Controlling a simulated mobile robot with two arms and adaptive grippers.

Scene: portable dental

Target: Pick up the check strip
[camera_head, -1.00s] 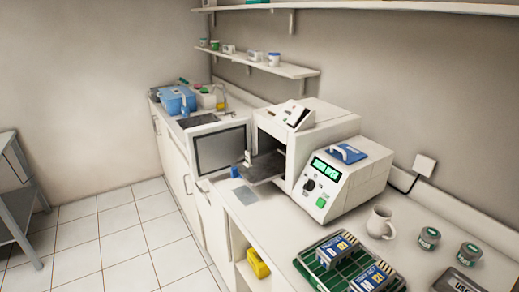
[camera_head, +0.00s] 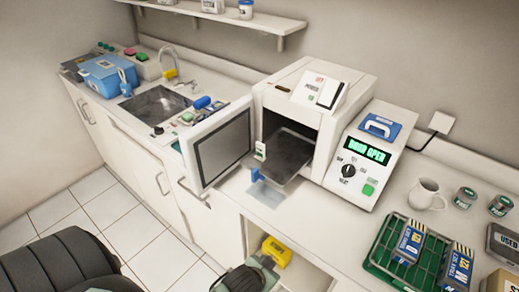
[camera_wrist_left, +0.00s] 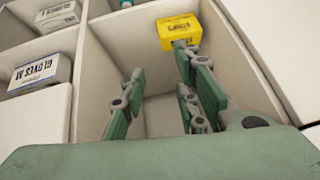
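A small upright white tag with a green patch (camera_head: 260,151) stands at the front edge of the dark tray (camera_head: 288,158) in the open machine. It may be the check strip, but I cannot read it. A blue piece (camera_head: 256,175) sits just below it, by a bluish flat sheet (camera_head: 266,194) on the counter. My left gripper (camera_wrist_left: 158,95) is open and empty in front of a shelf compartment under the counter. One finger overlaps the yellow box (camera_wrist_left: 180,32) in the wrist view; I cannot tell if they touch. My right gripper is not in view.
The machine's open door (camera_head: 220,148) juts over the counter. Right of it are a control unit (camera_head: 368,155), a mug (camera_head: 426,194) and a green rack (camera_head: 385,262) with blue packs. The sink (camera_head: 157,105) is left.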

